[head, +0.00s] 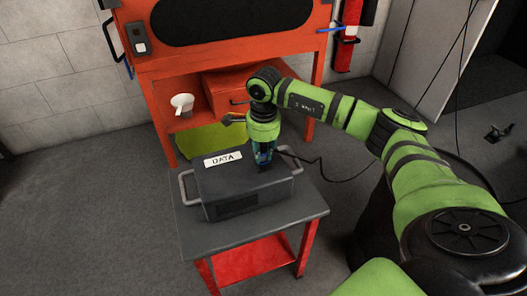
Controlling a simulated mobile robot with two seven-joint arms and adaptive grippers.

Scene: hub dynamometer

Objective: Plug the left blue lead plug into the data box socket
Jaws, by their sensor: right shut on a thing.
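The dark grey data box (225,183) with a white "DATA" label (222,159) and a handle at each end sits on a small grey-topped table. My right gripper (264,162) points down over the right part of the box top. It is shut on a small blue piece, which looks like the blue lead plug (263,157) and is mostly hidden by the fingers. The socket does not show; the gripper covers that part of the box. I cannot tell whether the plug touches or enters it. My left gripper is out of view.
The table top (300,213) is bare around the box. Behind stands an orange machine (190,62) with a white cup (182,103) and an orange box (222,95) on its shelf. A dark cable (340,180) runs right from the box area.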

